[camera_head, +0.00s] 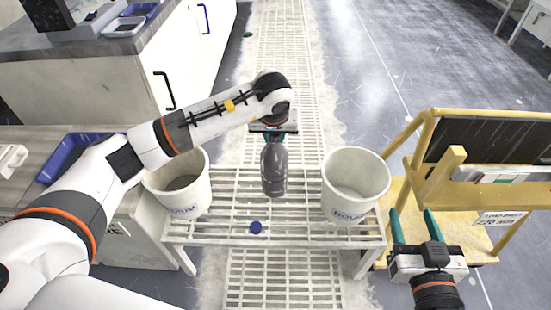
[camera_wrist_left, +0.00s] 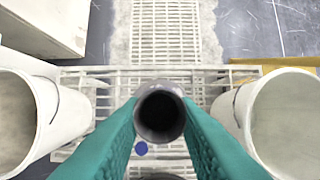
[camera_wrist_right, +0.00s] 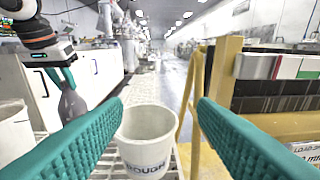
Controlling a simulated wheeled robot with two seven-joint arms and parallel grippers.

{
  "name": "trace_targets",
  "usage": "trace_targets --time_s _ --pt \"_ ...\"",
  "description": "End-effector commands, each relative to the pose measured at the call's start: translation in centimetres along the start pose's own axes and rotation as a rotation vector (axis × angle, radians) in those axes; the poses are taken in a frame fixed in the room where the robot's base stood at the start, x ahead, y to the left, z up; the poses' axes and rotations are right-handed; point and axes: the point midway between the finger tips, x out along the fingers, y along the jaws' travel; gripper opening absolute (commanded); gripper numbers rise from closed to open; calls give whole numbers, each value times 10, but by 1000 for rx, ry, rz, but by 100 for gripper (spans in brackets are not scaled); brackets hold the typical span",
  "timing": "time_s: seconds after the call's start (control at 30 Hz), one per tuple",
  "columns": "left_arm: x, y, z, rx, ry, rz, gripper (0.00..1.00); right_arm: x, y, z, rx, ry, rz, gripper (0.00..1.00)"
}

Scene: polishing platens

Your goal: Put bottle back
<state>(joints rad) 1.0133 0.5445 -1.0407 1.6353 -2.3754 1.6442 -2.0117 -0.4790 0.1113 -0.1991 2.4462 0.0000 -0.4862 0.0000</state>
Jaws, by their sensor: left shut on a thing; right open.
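A dark grey, uncapped bottle (camera_head: 274,168) is upright over the slatted white bench (camera_head: 300,228), between two white buckets. My left gripper (camera_head: 273,134) is shut on its neck from above; the open mouth of the bottle (camera_wrist_left: 160,112) shows between the teal fingers in the left wrist view. I cannot tell whether the bottle's base touches the slats. A blue cap (camera_head: 256,227) lies on the bench in front of the bottle. My right gripper (camera_head: 414,228) is open and empty, to the right of the bench.
A white bucket (camera_head: 183,186) stands left of the bottle and another, marked ROUGH (camera_head: 352,184), stands right. A yellow frame (camera_head: 440,185) is beside my right gripper. A blue tray (camera_head: 68,156) lies on the left counter.

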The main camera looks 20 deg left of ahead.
Motion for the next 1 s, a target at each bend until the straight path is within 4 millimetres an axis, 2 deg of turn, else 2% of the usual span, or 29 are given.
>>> trace_targets --time_s 0.4,0.87,0.9,1.0 --pt "43 -1 -16 -2 -1 -2 0 -1 7 44 6 -294 17 53" --pt "46 0 -17 -1 -2 -1 0 -3 8 51 8 -342 19 53" --pt "46 0 -17 -1 -1 -1 28 -3 8 53 8 -349 19 53" --pt "46 0 -17 -1 -1 -1 45 -3 8 53 8 -348 19 53"
